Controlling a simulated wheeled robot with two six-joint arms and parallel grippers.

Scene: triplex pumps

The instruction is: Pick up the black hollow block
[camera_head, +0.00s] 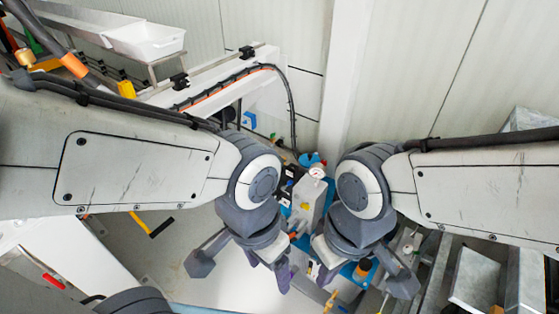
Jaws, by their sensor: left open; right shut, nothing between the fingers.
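A small black block-like part (291,174) shows between my two arms, against the left side of a grey metal pump block (311,196). I cannot tell whether this part is hollow, and its lower part is partly hidden. My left gripper (281,275) points down in front of the pump at lower centre, open and apart from the black part. My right gripper (326,274) hangs just right of it, shut with nothing held. Both grippers are nearer to me than the black part.
A round gauge (317,172) and blue fittings top the pump. A white tray (145,40) stands at upper left. A yellow-and-black handle (160,227) is left of my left gripper. Metal channels (474,279) fill the lower right. Pale floor (240,292) shows below.

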